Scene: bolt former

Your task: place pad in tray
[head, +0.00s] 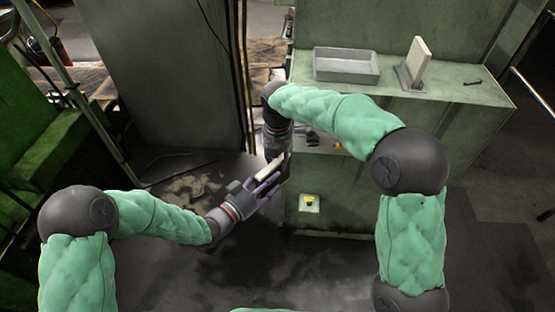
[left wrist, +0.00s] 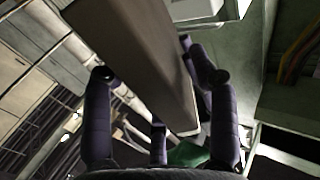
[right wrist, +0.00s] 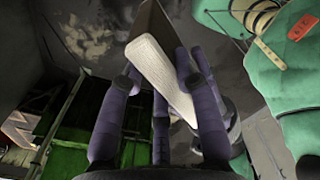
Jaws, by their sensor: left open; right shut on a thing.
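A pale, flat pad (head: 268,168) is held in front of the cabinet, low in the middle of the head view. My right gripper (head: 279,163) points down and is shut on it; the right wrist view shows the pad (right wrist: 160,75) between its purple fingers. My left gripper (head: 265,184) is open, with its fingers close around the pad's lower end. In the left wrist view the pad (left wrist: 140,60) runs between the spread fingers; I cannot tell whether they touch it. The grey tray (head: 345,77) sits on the cabinet top and looks empty.
A pale slab (head: 418,58) stands tilted in a grey holder on the green cabinet top (head: 450,90), right of the tray. A yellow button (head: 309,201) is on the cabinet front. A grey panel (head: 165,70) stands left of the cabinet.

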